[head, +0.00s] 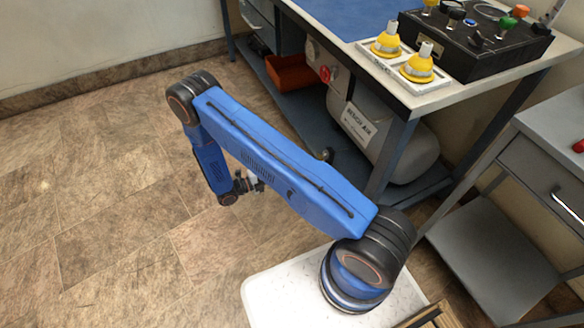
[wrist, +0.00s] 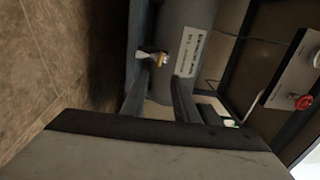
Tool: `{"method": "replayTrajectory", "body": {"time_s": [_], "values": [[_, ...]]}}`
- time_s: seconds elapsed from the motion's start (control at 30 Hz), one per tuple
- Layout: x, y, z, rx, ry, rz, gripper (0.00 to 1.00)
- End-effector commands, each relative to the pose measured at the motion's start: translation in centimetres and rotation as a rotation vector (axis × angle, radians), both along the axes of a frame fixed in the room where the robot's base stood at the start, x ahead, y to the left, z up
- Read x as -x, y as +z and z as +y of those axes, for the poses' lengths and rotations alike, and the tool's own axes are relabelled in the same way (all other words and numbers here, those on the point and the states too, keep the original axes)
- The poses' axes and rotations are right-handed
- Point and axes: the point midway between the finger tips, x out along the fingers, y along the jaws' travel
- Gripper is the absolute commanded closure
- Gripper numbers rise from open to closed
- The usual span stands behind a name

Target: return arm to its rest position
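My arm is blue with black joints. Its upper link reaches from the base toward the upper left in the head view, and the forearm folds down from the elbow. My gripper (head: 256,184) hangs low over the floor, partly behind the upper link. The wrist view looks sideways toward a grey air tank (wrist: 188,25) with a white label and a small brass fitting (wrist: 155,58).
A workbench (head: 395,95) stands at the upper right with a black control box (head: 475,40) and two yellow fittings on white plates. The labelled tank (head: 385,125) and an orange bin (head: 288,75) are under it. A grey cart (head: 545,135) stands at right. The left floor is clear.

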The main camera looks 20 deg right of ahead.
Motion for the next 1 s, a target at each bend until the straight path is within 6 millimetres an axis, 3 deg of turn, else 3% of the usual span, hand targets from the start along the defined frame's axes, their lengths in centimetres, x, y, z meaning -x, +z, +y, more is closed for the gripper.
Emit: {"method": "replayTrajectory", "body": {"time_s": [0.2, 0.77, 1.0], "values": [[0.0, 0.0, 1.6, -0.001, 0.001, -0.001, 0.73], [0.1, 0.0, 1.7, -0.001, 0.0, -0.001, 0.73], [-0.3, 2.4, 1.5, -0.035, -0.041, -0.073, 0.73]]}}
